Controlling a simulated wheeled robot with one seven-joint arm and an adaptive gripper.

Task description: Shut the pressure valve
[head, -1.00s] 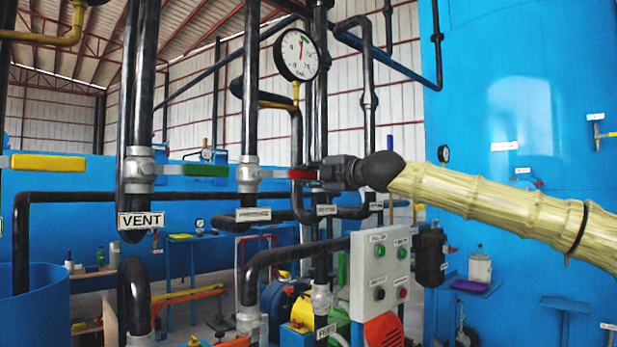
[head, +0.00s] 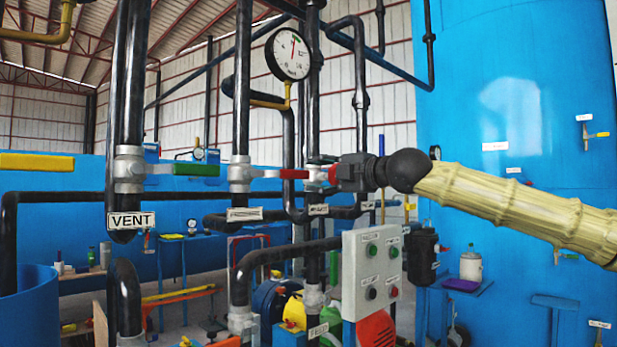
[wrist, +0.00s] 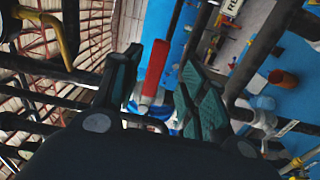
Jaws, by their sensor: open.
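The valve on the second pipe (head: 240,174) has a lever lying level to the right, ending in a red grip (head: 291,174). The label below it (head: 244,214) is too blurred to read surely. A further valve on the third pipe (head: 315,175) shows a short red part (head: 332,175) right at my gripper's tip. My gripper (head: 343,173) comes in level from the right. In the wrist view, a red lever (wrist: 156,65) shows between the spread, open fingers (wrist: 155,85). I cannot tell whether they touch it. Which label names pressure is unclear.
The VENT pipe (head: 128,90) carries a valve with a green lever (head: 194,170) at left. A yellow lever (head: 36,162) is further left. A pressure gauge (head: 289,54) hangs above the valves. A control box (head: 376,270) stands below my gripper. The blue tank (head: 520,100) is at right.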

